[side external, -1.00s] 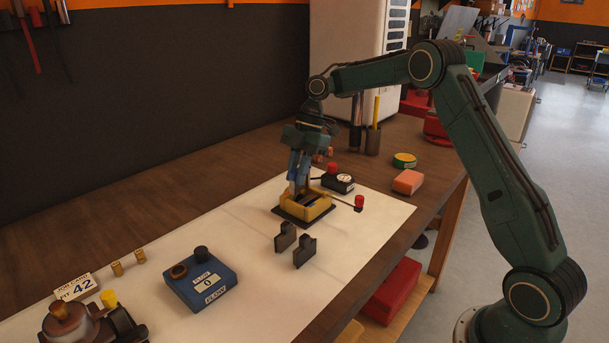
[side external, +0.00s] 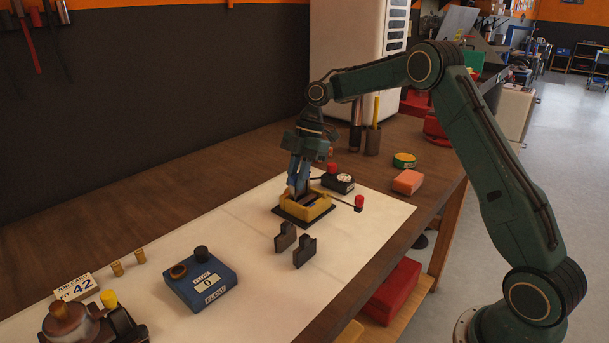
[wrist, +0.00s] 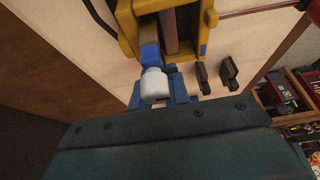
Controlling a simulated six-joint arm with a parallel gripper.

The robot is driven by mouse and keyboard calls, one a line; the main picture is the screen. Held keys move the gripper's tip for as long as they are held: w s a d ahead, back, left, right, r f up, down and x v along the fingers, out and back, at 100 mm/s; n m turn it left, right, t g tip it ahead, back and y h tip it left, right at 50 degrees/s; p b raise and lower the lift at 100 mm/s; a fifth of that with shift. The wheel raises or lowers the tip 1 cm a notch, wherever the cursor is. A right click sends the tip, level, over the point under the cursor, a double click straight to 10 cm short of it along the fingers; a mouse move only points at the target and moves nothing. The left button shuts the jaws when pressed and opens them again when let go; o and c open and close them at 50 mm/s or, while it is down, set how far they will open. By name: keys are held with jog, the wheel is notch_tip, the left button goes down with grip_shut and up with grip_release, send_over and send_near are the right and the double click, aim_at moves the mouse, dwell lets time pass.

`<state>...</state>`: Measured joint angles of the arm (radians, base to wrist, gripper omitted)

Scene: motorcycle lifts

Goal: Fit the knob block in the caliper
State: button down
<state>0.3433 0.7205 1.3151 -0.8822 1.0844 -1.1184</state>
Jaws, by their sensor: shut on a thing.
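The caliper is a yellow open frame (side external: 322,210) on a dark base plate in the side view. It fills the top of the wrist view (wrist: 211,18), with dark and brown slabs inside its opening. My gripper (side external: 298,187) points down at the caliper's back left part, with its blue fingers low at the frame. In the wrist view my gripper (wrist: 156,92) is shut on the knob block, whose pale rounded knob (wrist: 155,84) shows between the blue fingers.
Two dark pads (side external: 285,237) (side external: 304,252) stand on the white sheet in front of the caliper. A dial gauge (side external: 339,183) and a red-knobbed rod (side external: 359,203) are close behind and right. A blue flow box (side external: 201,284) is at front left. The sheet between is clear.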

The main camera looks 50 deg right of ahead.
jog(key=shift+f, duration=0.9)
dwell(0.5)
jog(key=c, duration=0.9)
grip_release()
jog(key=shift+r, duration=0.15)
jog(key=shift+r, duration=3.85)
